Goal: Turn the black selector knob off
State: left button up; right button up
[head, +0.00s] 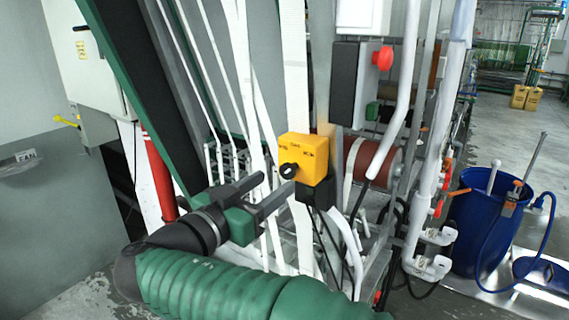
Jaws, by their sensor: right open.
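The black selector knob (288,171) sits on the front of a yellow switch box (313,160) near the middle of the head view. The knob looks tilted; its exact setting is too small to read. My right gripper (278,184) is open and empty, with its two dark fingers pointing up and right toward the box. Its fingertips are just left of and below the knob. I cannot tell whether a finger touches it. My left gripper is out of view.
White webbing strands (296,80) run down behind the gripper and box. A red push button (383,59) sits on a grey box above right. White pipes (430,150) stand to the right, with a blue barrel (490,225) beyond them. A red cylinder (160,172) stands at left.

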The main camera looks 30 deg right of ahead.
aim_at(286, 176)
jog(key=shift+w+d+r+p, duration=0.3)
jog(key=shift+w+d+p, duration=0.25)
jog(key=shift+w, duration=0.2)
jog(key=shift+d, duration=0.15)
jog(key=shift+d+f, duration=0.1)
jog(key=shift+d, duration=0.25)
jog(key=shift+d+f, duration=0.15)
jog(key=shift+d, duration=0.7)
jog(key=shift+d+f, duration=0.1)
jog(key=shift+d, duration=0.25)
jog(key=shift+c, duration=0.5)
jog(key=shift+d, duration=0.2)
jog(key=shift+c, duration=1.1)
jog(key=shift+w, duration=0.1)
jog(key=shift+c, duration=1.3)
jog(key=shift+w+a, duration=0.15)
jog(key=shift+a, duration=0.3)
jog(key=c, duration=0.5)
grip_shut()
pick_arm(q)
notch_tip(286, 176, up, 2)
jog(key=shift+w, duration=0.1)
